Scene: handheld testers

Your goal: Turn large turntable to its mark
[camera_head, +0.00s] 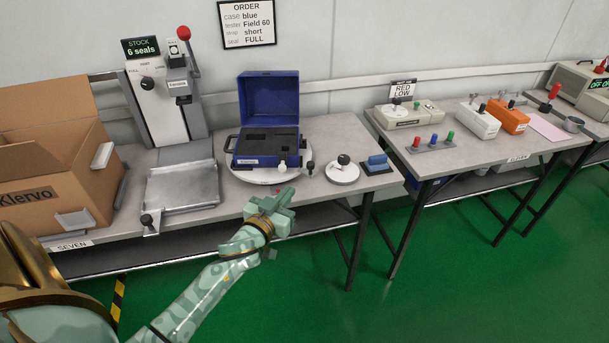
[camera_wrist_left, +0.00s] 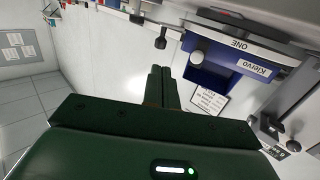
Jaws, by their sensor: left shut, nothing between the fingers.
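The large turntable (camera_head: 243,178) is a white disc on the first table, with an open blue case (camera_head: 258,147) standing on it and hiding most of its top. A white knob (camera_head: 282,168) shows at the case's front right, and a black knob (camera_head: 310,166) at the disc's right. A small red spot (camera_head: 278,190) lies on the tabletop in front of the disc. My left gripper (camera_head: 285,194) is shut and empty, in front of the turntable near the table's front edge. In the left wrist view its closed fingers (camera_wrist_left: 161,84) point toward the area beside the upside-down blue case (camera_wrist_left: 222,64).
A metal tray (camera_head: 182,188) with a press and a cardboard box (camera_head: 50,190) stand to the left. A second table (camera_head: 470,155) holds testers.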

